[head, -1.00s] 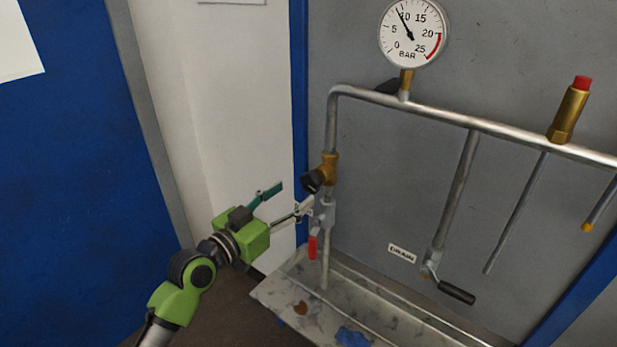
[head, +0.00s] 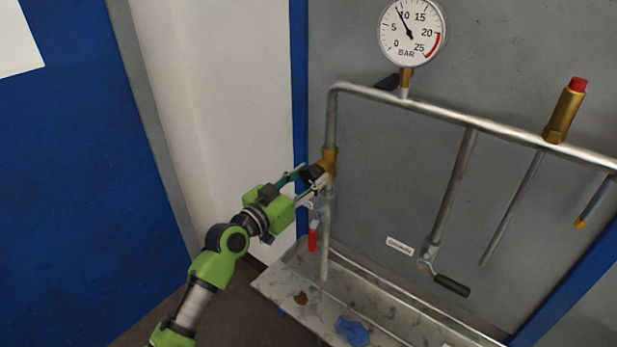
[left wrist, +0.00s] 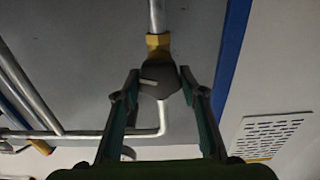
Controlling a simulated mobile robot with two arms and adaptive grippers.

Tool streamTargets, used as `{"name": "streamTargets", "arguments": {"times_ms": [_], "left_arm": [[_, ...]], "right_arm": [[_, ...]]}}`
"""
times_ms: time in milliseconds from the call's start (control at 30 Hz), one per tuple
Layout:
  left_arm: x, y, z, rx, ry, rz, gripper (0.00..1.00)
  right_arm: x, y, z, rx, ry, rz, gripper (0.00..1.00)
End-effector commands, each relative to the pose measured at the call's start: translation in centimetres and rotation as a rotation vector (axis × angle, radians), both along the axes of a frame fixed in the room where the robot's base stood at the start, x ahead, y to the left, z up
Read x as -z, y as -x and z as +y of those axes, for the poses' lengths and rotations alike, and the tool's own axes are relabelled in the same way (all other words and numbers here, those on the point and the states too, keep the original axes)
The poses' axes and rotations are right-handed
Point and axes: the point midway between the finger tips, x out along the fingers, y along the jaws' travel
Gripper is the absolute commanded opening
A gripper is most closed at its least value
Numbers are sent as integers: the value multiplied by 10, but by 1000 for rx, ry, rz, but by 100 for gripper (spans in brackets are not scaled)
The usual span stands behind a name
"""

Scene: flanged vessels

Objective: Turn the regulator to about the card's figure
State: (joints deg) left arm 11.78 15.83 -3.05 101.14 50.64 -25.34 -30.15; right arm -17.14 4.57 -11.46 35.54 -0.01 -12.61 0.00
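The regulator is a brass body (head: 329,159) on the left upright pipe with a dark knob (head: 313,173) facing left. In the left wrist view the knob (left wrist: 159,78) sits between my fingertips, a pale mark on its face. My left gripper (head: 316,173) is open around the knob, one finger on each side; any contact is too fine to tell. The round gauge (head: 411,32) above reads a little under 10 bar. The card's figure is not readable in these views. My right gripper is out of view.
A red-handled valve (head: 312,236) hangs just below the regulator. A black-handled drain valve (head: 452,286) and a red-capped brass fitting (head: 566,110) are to the right. A metal tray (head: 385,320) with a blue rag (head: 352,332) lies below. A blue post stands behind the gripper.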

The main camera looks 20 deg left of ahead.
Motion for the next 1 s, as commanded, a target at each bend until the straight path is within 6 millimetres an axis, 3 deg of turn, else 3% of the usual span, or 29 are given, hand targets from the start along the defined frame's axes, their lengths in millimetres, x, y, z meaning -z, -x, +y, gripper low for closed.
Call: {"name": "streamTargets", "arguments": {"times_ms": [367, 733, 767, 800, 1000], "left_arm": [[2, 0, -1, 2, -158, -57, 17], [0, 1, -1, 1, -196, -71, 17], [0, 1, -1, 1, -196, -71, 43], [0, 0, -1, 1, -196, -71, 54], [0, 1, -1, 1, -196, -71, 55]], "right_arm": [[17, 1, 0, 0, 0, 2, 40], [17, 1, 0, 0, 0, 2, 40], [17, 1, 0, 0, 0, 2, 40], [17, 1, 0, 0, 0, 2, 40], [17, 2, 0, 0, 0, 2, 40]]}}
